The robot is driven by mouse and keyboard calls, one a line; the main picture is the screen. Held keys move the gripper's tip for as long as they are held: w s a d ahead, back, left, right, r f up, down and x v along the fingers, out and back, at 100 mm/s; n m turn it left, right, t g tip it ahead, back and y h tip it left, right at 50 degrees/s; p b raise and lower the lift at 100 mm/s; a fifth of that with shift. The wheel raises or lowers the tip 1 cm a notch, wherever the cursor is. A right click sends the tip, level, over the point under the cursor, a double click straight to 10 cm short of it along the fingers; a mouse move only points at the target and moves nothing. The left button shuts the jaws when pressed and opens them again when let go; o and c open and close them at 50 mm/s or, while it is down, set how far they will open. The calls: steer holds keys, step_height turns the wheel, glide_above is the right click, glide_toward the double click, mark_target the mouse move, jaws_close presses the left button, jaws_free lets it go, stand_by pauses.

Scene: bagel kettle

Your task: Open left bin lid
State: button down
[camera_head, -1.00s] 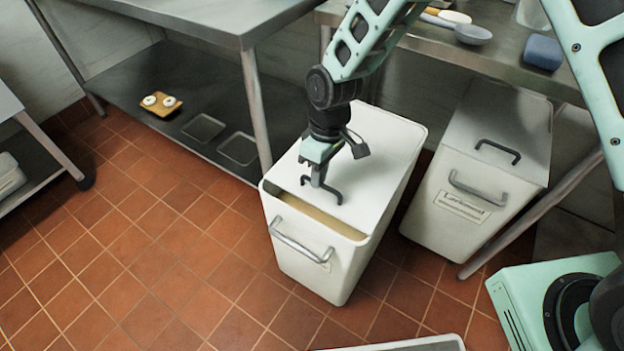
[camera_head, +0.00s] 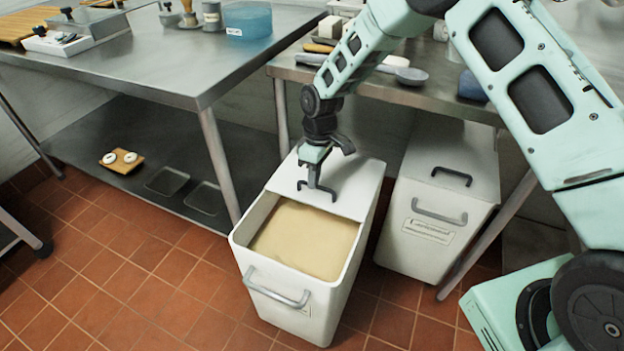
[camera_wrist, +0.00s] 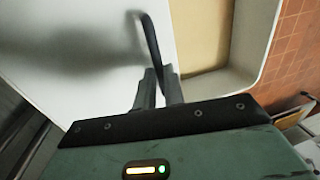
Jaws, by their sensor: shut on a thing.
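The left bin (camera_head: 334,293) is a white tub on the tiled floor, with a grey handle on its front. Its white lid (camera_head: 352,188) is slid back toward the rear, and tan, flour-like contents (camera_head: 305,240) show in the front part. My gripper (camera_head: 316,186) is shut on the dark lid handle (camera_head: 302,184) near the lid's front edge. In the wrist view the fingers (camera_wrist: 160,88) close around the handle bar (camera_wrist: 150,40), with the white lid (camera_wrist: 85,70) to the left and the open part of the bin (camera_wrist: 208,35) to the right.
A second white bin (camera_head: 405,232) with a closed lid stands to the right. Steel tables (camera_head: 150,62) stand behind and above the bins, and a table leg (camera_head: 218,160) rises beside the left bin. The lower shelf holds a board with two bagels (camera_head: 122,158) and trays.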

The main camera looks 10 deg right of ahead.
steer(key=c, duration=1.5)
jaws_free()
steer(key=w+r, duration=0.1)
steer(key=r, duration=0.4)
steer(key=d+r, duration=0.1)
steer(key=r, duration=0.5)
steer(key=w+d+r+p, duration=0.1)
steer(key=r, duration=0.5)
steer(key=shift+w+r, duration=0.1)
steer(key=shift+w, duration=0.2)
